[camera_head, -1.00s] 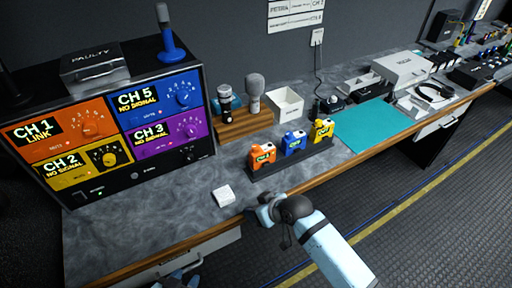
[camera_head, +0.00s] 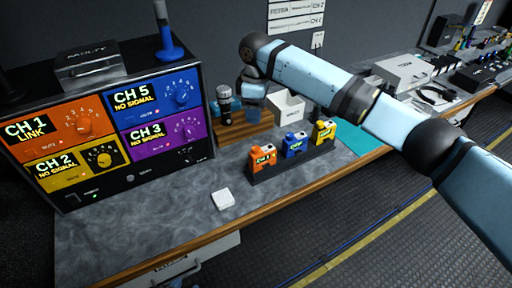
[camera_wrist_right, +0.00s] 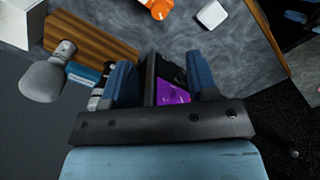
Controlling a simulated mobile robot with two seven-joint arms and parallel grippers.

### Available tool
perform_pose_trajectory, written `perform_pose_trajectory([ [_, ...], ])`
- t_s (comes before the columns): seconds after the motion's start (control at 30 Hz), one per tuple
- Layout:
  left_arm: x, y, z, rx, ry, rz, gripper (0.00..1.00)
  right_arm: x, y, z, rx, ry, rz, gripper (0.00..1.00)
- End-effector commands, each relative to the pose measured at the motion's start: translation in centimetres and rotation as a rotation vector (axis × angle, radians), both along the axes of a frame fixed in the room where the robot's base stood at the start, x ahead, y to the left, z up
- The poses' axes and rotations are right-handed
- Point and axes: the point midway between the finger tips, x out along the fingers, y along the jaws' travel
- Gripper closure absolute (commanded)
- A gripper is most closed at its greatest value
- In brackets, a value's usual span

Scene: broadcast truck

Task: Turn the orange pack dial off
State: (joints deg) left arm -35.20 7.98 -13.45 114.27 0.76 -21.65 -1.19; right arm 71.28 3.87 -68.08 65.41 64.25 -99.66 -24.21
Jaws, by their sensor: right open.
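The orange pack (camera_head: 263,158) stands upright at the left end of a dark rack (camera_head: 290,163) on the desk, with a lit label on its face. Its dial is too small to read. Part of it shows at the top edge of the right wrist view (camera_wrist_right: 157,7). My right arm crosses above the desk in the head view, its wrist high over the wooden mic stand, left of and above the pack. My right gripper (camera_wrist_right: 163,78) is open and empty in the wrist view, with the purple panel visible beyond its fingers. My left gripper is not in view.
The blue pack (camera_head: 294,144) and yellow pack (camera_head: 323,131) share the rack. The receiver unit with the orange CH 1 panel (camera_head: 58,131) stands at left. The wooden mic stand (camera_head: 240,127) and white bin (camera_head: 288,107) are behind. A white block (camera_head: 222,199) lies on clear desk.

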Motion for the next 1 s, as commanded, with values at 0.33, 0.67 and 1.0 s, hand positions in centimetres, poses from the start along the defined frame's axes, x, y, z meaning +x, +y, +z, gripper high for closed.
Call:
perform_pose_trajectory([
  [0.33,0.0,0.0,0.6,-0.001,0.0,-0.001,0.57,0.0,-0.1,-4.7,-0.006,0.004,-0.001,0.46],
  [0.67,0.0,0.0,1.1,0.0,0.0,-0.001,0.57,0.0,-0.1,-11.2,-0.005,0.001,-0.001,0.46],
  [1.0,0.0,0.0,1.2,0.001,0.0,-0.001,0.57,0.1,-0.1,-13.6,-0.004,0.0,-0.001,0.46],
])
